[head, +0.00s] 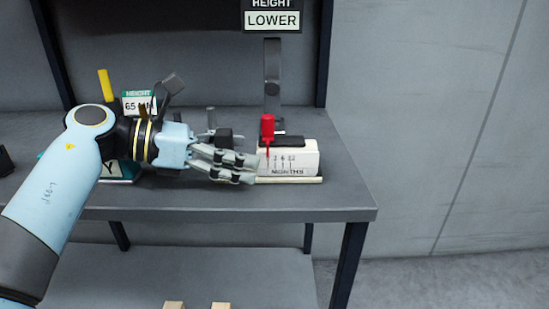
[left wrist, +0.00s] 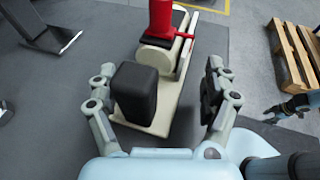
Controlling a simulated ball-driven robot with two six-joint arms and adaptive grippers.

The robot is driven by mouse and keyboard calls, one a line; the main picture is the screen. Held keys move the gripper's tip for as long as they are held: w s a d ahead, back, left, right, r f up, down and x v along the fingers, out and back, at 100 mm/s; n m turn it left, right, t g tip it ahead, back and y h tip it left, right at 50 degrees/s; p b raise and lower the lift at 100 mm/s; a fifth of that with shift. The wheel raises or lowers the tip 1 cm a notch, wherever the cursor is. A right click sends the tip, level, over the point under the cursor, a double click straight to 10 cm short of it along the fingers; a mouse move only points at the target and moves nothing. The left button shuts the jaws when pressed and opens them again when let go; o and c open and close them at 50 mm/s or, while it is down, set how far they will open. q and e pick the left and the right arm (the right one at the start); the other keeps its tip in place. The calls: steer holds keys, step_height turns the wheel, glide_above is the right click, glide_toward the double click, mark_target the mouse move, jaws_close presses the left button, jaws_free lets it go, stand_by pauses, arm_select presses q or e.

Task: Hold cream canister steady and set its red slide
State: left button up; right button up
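The cream canister (head: 305,160) is a cream block marked MONTHS on the shelf, with a small scale on its front. Its red slide (head: 267,127) stands upright at its left end. In the left wrist view the cream body (left wrist: 160,57) lies ahead, with the red slide (left wrist: 161,18) beyond. My left gripper (head: 252,171) is just left of the canister, fingers pointing at it. In the left wrist view its fingers (left wrist: 174,80) are spread, with a black block (left wrist: 137,92) between them, closer to the left finger. What seems my right gripper (left wrist: 288,108) shows small at the right.
A sign reading HEIGHT LOWER (head: 272,17) hangs above a dark upright bracket (head: 272,70) behind the canister. A HEIGHT 65 device (head: 138,102) with a yellow post (head: 105,84) stands behind my left arm. The shelf (head: 345,200) is clear at right. A wooden pallet (left wrist: 296,50) lies on the floor.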

arm_select(q)
steer(key=b+x, duration=0.1)
steer(key=x, duration=0.2)
steer(key=shift+d+f, duration=0.1)
steer(key=shift+w+d+b, duration=0.15)
steer(key=shift+d+b, duration=0.15)
steer(key=shift+d, duration=0.1)
